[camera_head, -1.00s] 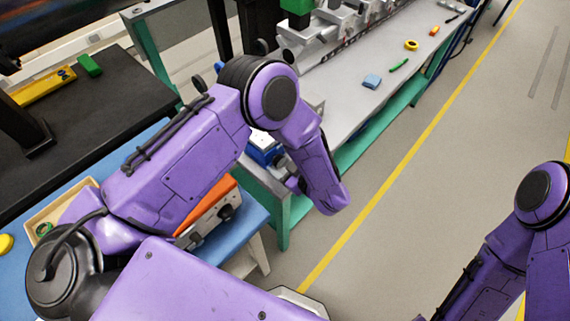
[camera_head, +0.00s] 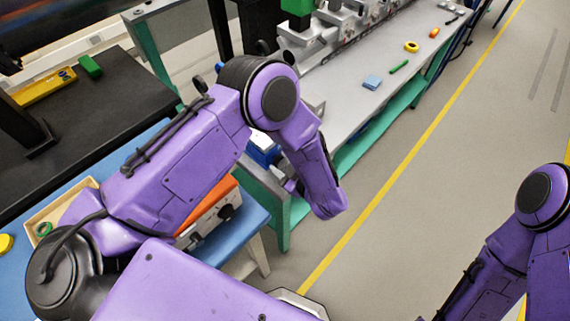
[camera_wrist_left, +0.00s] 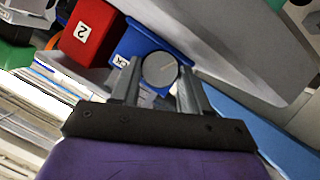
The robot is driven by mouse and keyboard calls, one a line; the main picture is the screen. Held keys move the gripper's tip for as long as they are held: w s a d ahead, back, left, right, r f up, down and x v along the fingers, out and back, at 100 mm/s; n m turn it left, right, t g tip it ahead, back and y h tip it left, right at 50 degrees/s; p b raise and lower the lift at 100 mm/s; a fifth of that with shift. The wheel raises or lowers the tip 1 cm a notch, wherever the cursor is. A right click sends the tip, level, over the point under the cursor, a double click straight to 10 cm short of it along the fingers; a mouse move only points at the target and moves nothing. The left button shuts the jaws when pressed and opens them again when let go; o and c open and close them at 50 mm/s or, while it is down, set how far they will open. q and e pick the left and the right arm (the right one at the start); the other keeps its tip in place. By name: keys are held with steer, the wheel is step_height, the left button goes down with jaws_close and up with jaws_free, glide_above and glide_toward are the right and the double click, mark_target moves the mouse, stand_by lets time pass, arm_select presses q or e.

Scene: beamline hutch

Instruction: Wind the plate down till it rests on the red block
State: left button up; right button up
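In the left wrist view, the two fingers of my left gripper (camera_wrist_left: 160,80) stand on either side of a round grey knob (camera_wrist_left: 160,69) and appear to touch it. The knob is on the front of a blue body (camera_wrist_left: 138,43) with a white label. Left of it is a red block (camera_wrist_left: 90,32) marked 2. In the head view, the blue body (camera_head: 262,152) shows partly behind my left forearm, at the bench end. My left gripper is mostly hidden there. I cannot make out the plate or its gap to the block. My right gripper is out of view.
The grey bench (camera_head: 345,100) carries a light blue piece (camera_head: 372,82), a green stick (camera_head: 399,66) and a yellow ring (camera_head: 411,46). An orange-topped box (camera_head: 212,208) stands near my left arm. The floor right of the bench is clear.

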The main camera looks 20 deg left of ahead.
arm_select(q)
steer(key=o, duration=0.3)
steer(key=shift+s+f, duration=0.1)
steer(key=b+v, duration=0.2)
steer(key=v, duration=0.8)
steer(key=shift+d+r+b, duration=0.15)
steer(key=shift+r+b, duration=0.05)
steer(key=shift+b, duration=0.15)
